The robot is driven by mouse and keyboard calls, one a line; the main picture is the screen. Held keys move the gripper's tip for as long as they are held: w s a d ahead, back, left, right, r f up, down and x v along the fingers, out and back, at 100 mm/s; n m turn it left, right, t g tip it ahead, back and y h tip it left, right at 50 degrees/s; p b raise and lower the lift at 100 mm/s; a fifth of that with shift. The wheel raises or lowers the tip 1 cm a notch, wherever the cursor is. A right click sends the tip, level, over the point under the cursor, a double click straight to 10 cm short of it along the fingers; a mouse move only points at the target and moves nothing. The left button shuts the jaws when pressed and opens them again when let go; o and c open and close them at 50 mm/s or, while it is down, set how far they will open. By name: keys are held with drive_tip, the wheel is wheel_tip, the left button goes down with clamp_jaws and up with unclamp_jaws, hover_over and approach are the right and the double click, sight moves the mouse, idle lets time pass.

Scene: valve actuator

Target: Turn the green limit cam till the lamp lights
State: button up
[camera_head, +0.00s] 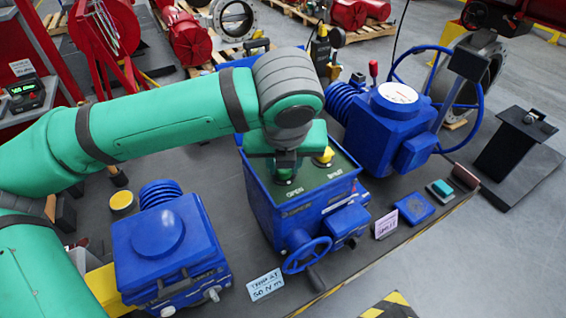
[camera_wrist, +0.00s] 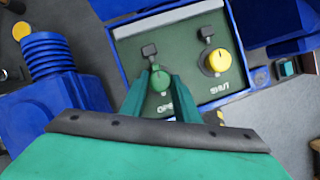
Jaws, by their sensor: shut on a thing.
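The green limit cam (camera_wrist: 160,80) sits on the dark green panel (camera_wrist: 187,90) inside the open blue actuator housing (camera_head: 270,208), beside the "OPEN" label. My gripper (camera_wrist: 161,78) reaches down over the panel, its two green fingers closed on either side of the cam. In the head view my gripper (camera_head: 286,168) hides most of the cam. A small dark block (camera_wrist: 150,50) stands just beyond the cam. A yellow cam (camera_wrist: 217,61) with a pointer mark stands to the right by the "SHUT" label. I cannot make out a lit lamp.
The housing's blue rim surrounds the panel closely. A blue handwheel (camera_head: 306,255) sticks out at its front. Another blue actuator (camera_head: 165,245) stands at left, and a larger one (camera_head: 397,120) at right. A yellow-lidded can (camera_head: 122,202) stands on the bench.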

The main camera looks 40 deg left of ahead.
drive_tip(key=shift+n, duration=0.4)
drive_tip(key=o, duration=1)
drive_tip(key=shift+o, duration=0.2)
drive_tip(key=shift+r, duration=0.1)
drive_tip(key=v, duration=1)
drive_tip(key=shift+d+r, duration=0.15)
drive_tip(key=shift+r, duration=0.2)
drive_tip(key=shift+w, duration=0.1)
